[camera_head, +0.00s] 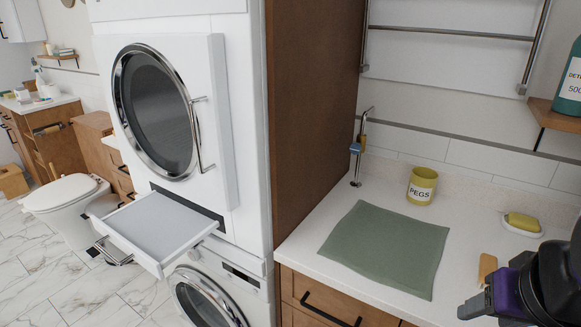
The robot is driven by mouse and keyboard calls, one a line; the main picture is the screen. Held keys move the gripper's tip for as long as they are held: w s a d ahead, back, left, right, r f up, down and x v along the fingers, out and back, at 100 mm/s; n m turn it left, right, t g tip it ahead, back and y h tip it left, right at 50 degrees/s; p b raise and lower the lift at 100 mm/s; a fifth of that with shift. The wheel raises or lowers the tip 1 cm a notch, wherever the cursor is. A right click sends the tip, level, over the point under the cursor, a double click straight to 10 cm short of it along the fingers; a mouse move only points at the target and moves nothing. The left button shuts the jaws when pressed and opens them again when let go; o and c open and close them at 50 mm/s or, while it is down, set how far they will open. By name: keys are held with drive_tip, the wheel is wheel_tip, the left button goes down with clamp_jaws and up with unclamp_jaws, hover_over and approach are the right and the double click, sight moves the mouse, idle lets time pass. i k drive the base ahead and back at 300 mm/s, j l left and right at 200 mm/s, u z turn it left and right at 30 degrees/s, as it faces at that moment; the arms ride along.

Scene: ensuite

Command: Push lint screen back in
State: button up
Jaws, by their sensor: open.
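The lint screen (160,228) is a flat tray with a white frame and a grey panel. It sticks well out of a dark slot below the round door of the upper white dryer (222,120). A metal handle (112,252) is on its outer front edge. My gripper (470,307) is at the bottom right, above the counter and far to the right of the screen. It is black and purple, cut off by the picture edge, open, and touching nothing that I can see.
A brown cabinet panel (312,110) stands between the dryer and the counter. The counter (300,240) holds a green cloth (388,247), a yellow PEGS pot (422,185), soap on a dish (522,225) and a faucet.

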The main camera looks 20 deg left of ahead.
sight(154, 230)
drive_tip(key=u, duration=1.2)
drive_tip(key=i+l+u, duration=0.1)
drive_tip(key=u, duration=0.9)
